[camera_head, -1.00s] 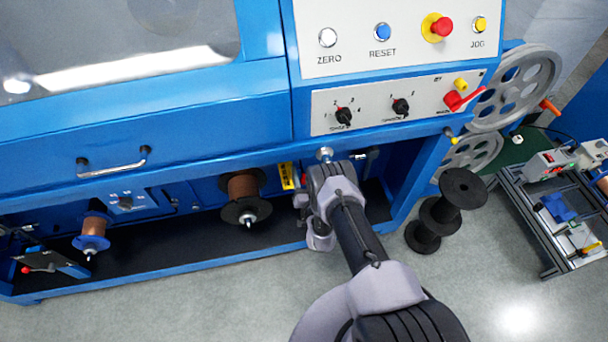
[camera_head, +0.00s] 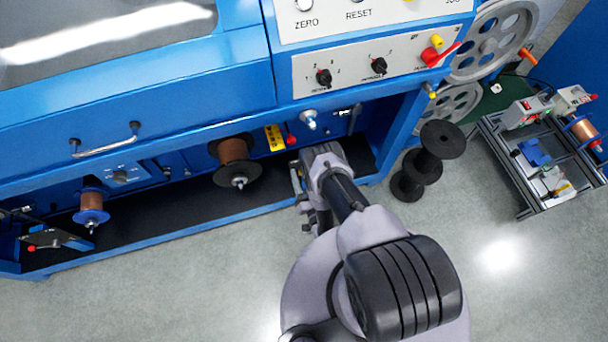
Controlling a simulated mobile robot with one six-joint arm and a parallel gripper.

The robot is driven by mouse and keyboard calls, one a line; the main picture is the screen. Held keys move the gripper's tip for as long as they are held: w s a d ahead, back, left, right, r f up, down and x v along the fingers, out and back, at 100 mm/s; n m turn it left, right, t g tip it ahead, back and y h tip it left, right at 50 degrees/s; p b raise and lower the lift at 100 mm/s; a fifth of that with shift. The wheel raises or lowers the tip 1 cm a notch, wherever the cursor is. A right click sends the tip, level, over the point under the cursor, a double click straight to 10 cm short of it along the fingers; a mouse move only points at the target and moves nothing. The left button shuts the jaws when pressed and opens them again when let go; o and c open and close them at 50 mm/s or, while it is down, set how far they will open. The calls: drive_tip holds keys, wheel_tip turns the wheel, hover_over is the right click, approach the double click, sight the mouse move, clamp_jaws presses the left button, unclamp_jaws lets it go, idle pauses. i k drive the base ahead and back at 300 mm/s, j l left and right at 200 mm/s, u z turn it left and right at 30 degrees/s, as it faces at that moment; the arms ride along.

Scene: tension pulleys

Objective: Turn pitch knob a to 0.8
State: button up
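Two black rotary knobs, a left knob (camera_head: 323,77) and a right knob (camera_head: 379,66), sit on the pale control panel of the blue machine. Their small labels are too blurred to read, so I cannot tell which control is pitch knob a. A silver round knob (camera_head: 309,120) stands on the blue frame below the panel. A small panel with a dark knob (camera_head: 120,176) is inside the lower bay at left. My gripper (camera_head: 299,185) is low in front of the bay, below the silver knob and apart from the panel knobs. My wrist largely hides its fingers.
A copper spool (camera_head: 233,152) and a smaller blue-flanged spool (camera_head: 91,206) project from the bay. Black reels (camera_head: 422,160) stand on the floor at right, near a metal cart (camera_head: 545,165). A red lever (camera_head: 440,54) is at the panel's right end. Floor in front is clear.

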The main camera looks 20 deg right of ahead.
sight(120, 176)
drive_tip(key=k, duration=1)
